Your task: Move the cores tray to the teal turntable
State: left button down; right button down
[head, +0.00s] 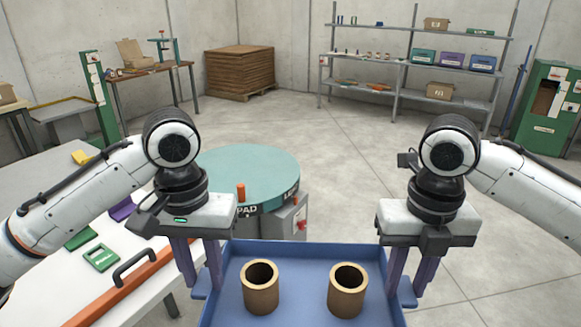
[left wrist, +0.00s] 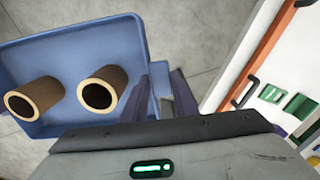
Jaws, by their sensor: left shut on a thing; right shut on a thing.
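The blue cores tray (head: 310,247) is at the bottom middle of the head view, with two brown cardboard cores, a left one (head: 262,296) and a right one (head: 346,299), standing in it. My left gripper (head: 203,288) is shut on the tray's left side handle, and my right gripper (head: 403,296) is shut on its right side handle. The tray (left wrist: 70,45) and left gripper (left wrist: 165,98) also show in the left wrist view, with bare floor beneath the tray. The round teal turntable (head: 245,172) stands beyond the tray, slightly left. The tray's near edge is cut off in the head view.
A white table (head: 50,215) with an orange bar (head: 120,285) and green pieces lies close on the left. An orange peg (head: 241,193) stands at the turntable's near edge. Shelves (head: 410,60) and stacked brown sheets (head: 240,70) stand far back. Floor to the right is clear.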

aim_at(247, 160)
jog(key=z, duration=0.5)
jog(key=i, duration=5.65)
jog(key=u, duration=3.05)
